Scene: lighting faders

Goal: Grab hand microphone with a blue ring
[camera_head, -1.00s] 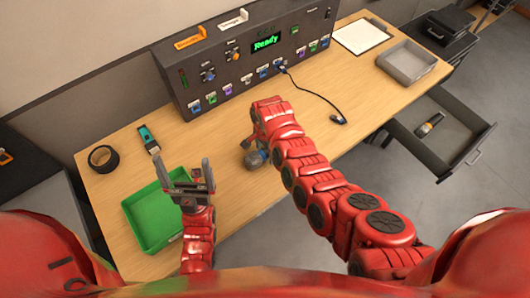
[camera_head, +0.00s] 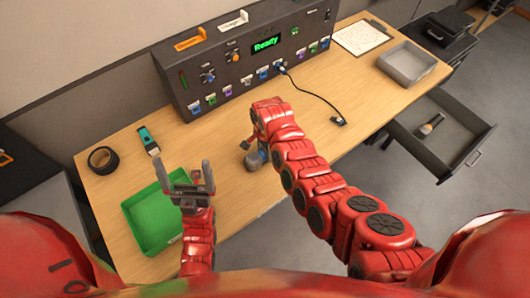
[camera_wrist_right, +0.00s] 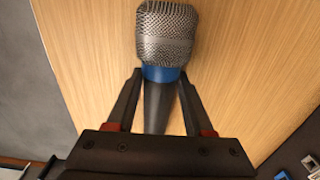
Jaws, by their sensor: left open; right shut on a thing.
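The hand microphone with a blue ring (camera_wrist_right: 165,40) has a silver mesh head and a dark handle. In the right wrist view, my right gripper (camera_wrist_right: 160,82) is shut on it just below the blue ring, with a finger on each side of the handle. In the head view, the microphone (camera_head: 254,160) shows only in part under my right gripper (camera_head: 249,142), over the table; the arm hides the rest. My left gripper (camera_head: 193,178) is open and empty, fingers up, beside the green tray.
The green tray (camera_head: 150,228), a black tape roll (camera_head: 102,160) and a teal-and-black tool (camera_head: 148,140) are on the left. A fader console (camera_head: 245,70) stands at the back, its cable running onto the table (camera_head: 330,150). Another microphone (camera_head: 430,125) lies in the open drawer (camera_head: 465,135). A grey tray (camera_head: 412,62) stands right.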

